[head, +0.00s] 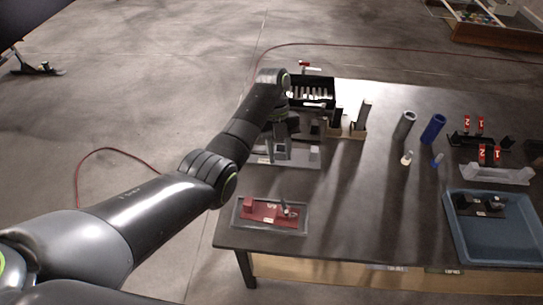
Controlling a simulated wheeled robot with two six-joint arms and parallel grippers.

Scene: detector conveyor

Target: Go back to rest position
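My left arm reaches in from the lower left over the near left corner of the table (340,225). Its wrist bends down at the table's left side. My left gripper (283,146) is small and dark there, above or in front of a grey fixture (302,157); whether it touches the fixture is unclear. Its fingers blend into the fixture, so I cannot tell whether they are open or shut or hold anything. My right arm and gripper do not show.
A black box with pale slots (318,104) stands behind the wrist. A grey tray with a red block (240,217) is at the near left. Grey (404,125) and blue (433,128) cylinders stand mid-right. A blue bin (462,246) is at right. The table's front middle is clear.

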